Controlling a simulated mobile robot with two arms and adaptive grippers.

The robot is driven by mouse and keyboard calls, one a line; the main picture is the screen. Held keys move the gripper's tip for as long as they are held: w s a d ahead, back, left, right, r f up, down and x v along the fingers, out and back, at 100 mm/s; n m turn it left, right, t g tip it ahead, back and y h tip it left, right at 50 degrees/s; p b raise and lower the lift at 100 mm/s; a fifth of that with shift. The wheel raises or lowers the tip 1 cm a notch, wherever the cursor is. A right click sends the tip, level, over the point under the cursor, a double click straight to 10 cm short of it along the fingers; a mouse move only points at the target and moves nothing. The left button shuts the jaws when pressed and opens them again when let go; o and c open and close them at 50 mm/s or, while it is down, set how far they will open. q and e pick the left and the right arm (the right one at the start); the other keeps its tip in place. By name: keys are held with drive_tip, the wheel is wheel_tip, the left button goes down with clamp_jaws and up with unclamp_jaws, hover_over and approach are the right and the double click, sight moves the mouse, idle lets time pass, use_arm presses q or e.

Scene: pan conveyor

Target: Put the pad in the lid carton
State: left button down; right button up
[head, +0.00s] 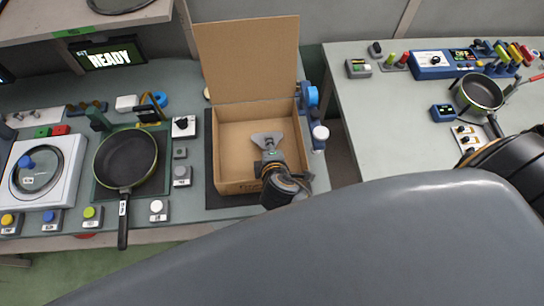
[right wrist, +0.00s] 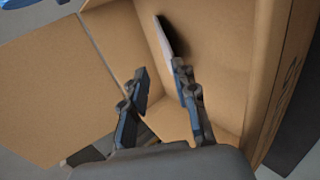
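The lid carton (head: 230,150) is an open brown cardboard box on the left bench, its lid (head: 248,58) standing up at the back. My right gripper (head: 268,152) reaches down inside it. In the right wrist view the two fingers of this gripper (right wrist: 160,75) stand apart with a clear gap. A thin flat piece with a pale face and a dark edge, which looks like the pad (right wrist: 164,42), is inside the carton just beyond the right-hand finger. I cannot tell whether it touches that finger. A grey shape, likely the pad (head: 267,138), shows at the fingertips in the head view. My left gripper is out of view.
A black pan (head: 125,155) and a scale-like device (head: 40,170) stand left of the carton among several buttons. A blue-and-white item (head: 318,132) is close to its right side. The right bench (head: 375,125) holds a pot (head: 480,92) and controls, with free room at its left.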

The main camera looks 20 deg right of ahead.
drive_tip(key=b+v, duration=0.1)
drive_tip(key=v, duration=0.8)
drive_tip(key=shift+s+r, duration=0.15)
drive_tip(key=shift+s, duration=0.05)
